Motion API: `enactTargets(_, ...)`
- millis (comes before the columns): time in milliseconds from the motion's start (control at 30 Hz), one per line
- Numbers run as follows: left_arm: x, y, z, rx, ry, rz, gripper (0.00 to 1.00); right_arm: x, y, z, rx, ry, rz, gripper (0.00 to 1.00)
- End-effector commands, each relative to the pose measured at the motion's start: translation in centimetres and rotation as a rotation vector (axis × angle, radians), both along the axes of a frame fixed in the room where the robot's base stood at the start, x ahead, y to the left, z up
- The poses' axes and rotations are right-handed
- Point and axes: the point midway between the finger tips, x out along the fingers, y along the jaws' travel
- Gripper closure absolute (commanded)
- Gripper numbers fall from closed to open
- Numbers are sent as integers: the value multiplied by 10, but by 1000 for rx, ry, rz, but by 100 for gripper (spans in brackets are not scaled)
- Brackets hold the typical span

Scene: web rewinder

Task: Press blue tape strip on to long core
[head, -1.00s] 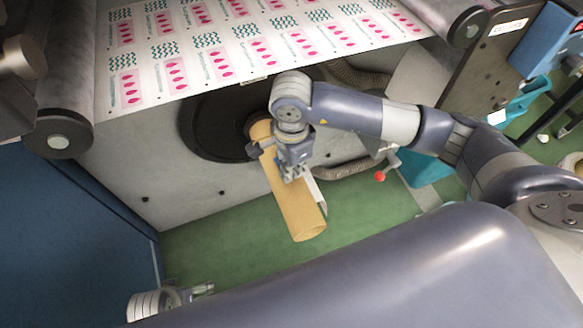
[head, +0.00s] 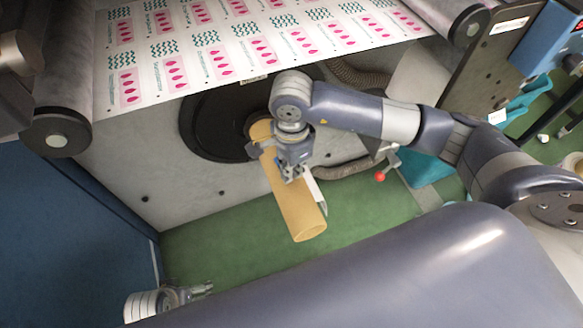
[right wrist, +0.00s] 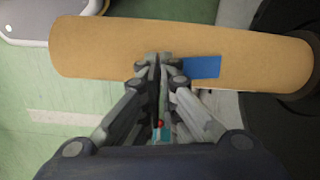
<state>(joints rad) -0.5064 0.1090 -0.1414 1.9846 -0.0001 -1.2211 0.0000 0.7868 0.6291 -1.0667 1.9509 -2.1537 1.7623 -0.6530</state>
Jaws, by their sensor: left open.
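The long core (head: 297,210) is a tan cardboard tube sticking out from the dark round disc of the machine in the head view. It also spans the right wrist view (right wrist: 100,50). The blue tape strip (right wrist: 203,67) lies against the core's side in the right wrist view, just right of my fingertips; its left end is hidden by them. My right gripper (right wrist: 158,58) has its fingers together, with the tips at the core's surface; in the head view it (head: 291,177) is over the core. My left gripper (head: 203,289) is open and empty at the lower left, away from the core.
A printed web (head: 230,40) with pink and teal marks runs above the core between rollers (head: 58,135). A red-knobbed lever (head: 381,176) and a grey hose (head: 345,168) are right of the core. Green floor is free below it.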

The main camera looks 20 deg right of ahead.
Motion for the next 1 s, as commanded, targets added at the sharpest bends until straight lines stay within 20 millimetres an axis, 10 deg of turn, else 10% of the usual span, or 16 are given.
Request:
enactTargets(267,1,0,4,0,-4,0,6,0,0,-1,0,0,0,100)
enactTargets(400,3,0,7,-1,-11,0,6,0,0,-1,0,0,0,75)
enactTargets(1000,2,1,4,1,-6,0,6,0,0,0,0,0,0,75)
